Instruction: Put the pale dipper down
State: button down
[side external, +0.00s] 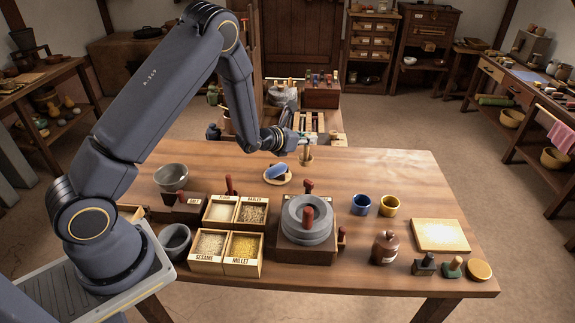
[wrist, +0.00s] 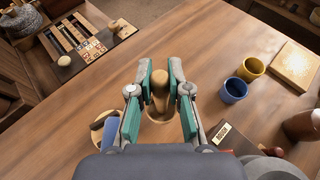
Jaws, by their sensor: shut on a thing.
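The pale dipper (side external: 307,159) is a light wooden piece with an upright handle and a round lower end. It hangs below my gripper (side external: 303,139) near the far edge of the wooden table (side external: 400,170). In the wrist view the dipper's handle (wrist: 159,92) stands between the green fingers of my gripper (wrist: 160,68), which is shut on it. Its lower end shows below the handle. I cannot tell whether its bottom touches the table.
A small wooden dish (side external: 277,176) with a blue thing (side external: 278,171) lies left of the dipper. A blue cup (side external: 361,204) and a yellow cup (side external: 388,206) stand nearer right. The quern (side external: 307,225) and grain boxes (side external: 207,244) are in front. Bare tabletop lies right of the dipper.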

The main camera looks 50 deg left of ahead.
jog(key=shift+w+d+f, duration=0.25)
jog(key=shift+w+d, duration=0.45)
jog(key=shift+d, duration=0.15)
jog(key=shift+w+a+f, duration=0.25)
jog(key=shift+w+f, duration=1.85)
jog(key=shift+w, duration=0.05)
jog(key=shift+w+a+f, duration=0.3)
jog(key=shift+w+f, duration=1.75)
jog(key=shift+w, duration=0.05)
jog(key=shift+w+a+f, duration=0.25)
jog(key=shift+w+f, duration=1.85)
jog(key=shift+w, duration=0.05)
jog(key=c, duration=1.1)
grip_release()
jog(key=shift+f, duration=0.1)
